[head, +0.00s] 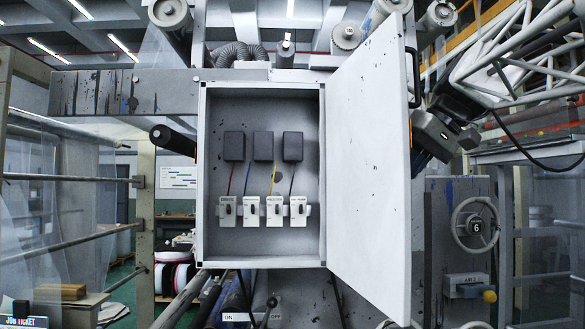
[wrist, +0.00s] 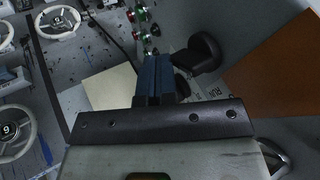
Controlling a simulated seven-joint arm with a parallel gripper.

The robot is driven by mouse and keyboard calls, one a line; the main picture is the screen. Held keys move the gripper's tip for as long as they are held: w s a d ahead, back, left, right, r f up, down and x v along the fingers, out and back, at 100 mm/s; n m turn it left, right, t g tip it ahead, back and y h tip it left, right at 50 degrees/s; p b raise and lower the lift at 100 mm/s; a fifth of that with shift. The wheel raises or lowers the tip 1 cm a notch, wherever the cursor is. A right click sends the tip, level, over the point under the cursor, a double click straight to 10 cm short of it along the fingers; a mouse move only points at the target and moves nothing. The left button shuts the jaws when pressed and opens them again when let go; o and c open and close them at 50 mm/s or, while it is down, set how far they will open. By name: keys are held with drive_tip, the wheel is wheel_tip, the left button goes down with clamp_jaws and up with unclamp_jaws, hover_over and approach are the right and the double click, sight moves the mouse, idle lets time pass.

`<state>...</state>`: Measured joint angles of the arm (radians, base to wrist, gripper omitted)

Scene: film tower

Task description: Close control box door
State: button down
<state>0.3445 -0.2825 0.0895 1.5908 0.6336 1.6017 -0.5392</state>
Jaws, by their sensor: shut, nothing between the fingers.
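The control box (head: 209,240) is grey and mounted upright in the middle of the head view. Its door (head: 367,160) is white with scuffs, hinged on the box's right side, and stands wide open. A black handle (head: 413,78) is on the door's outer right edge. My gripper (head: 420,160) is just right of the door's free edge, below the handle, pointing down and left. I cannot tell whether it touches the door. In the wrist view my gripper's blue-grey fingers (wrist: 154,82) are shut together and empty. I cannot make out the door there.
Inside the box are black blocks (head: 263,146), wires and labelled switches (head: 275,211). A handwheel (head: 475,225) stands at the right. The wrist view shows a dark rounded part (wrist: 199,53) near the fingers, more handwheels (wrist: 15,133) at left and a brown surface (wrist: 280,75).

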drive_tip(key=shift+s+a+m+t, duration=0.15)
drive_tip(key=shift+s+a+m, duration=0.15)
drive_tip(key=shift+a, duration=0.45)
drive_tip(key=shift+s+a+m+t, duration=0.15)
drive_tip(key=shift+s+a+m, duration=0.15)
drive_tip(key=shift+a, duration=0.45)
drive_tip(key=w+a+m+t+h, duration=0.25)
drive_tip(key=a+m, duration=0.25)
drive_tip(key=a, duration=0.6)
drive_tip(key=w+a+m+t+h, duration=0.1)
drive_tip(key=a+m+h, duration=0.25)
drive_tip(key=a, duration=0.75)
drive_tip(key=w+a+m+g+h, duration=0.1)
drive_tip(key=w+a+m+h, duration=0.1)
drive_tip(key=w+a+m, duration=0.3)
drive_tip(key=w+a+m+g+h, duration=0.1)
drive_tip(key=w+a+m+h, duration=0.2)
drive_tip(key=w, duration=1.1)
drive_tip(key=shift+a+m, duration=1.15)
drive_tip(key=shift+a, duration=1.65)
drive_tip(key=shift+w+r, duration=0.1)
drive_tip(key=shift+w, duration=0.05)
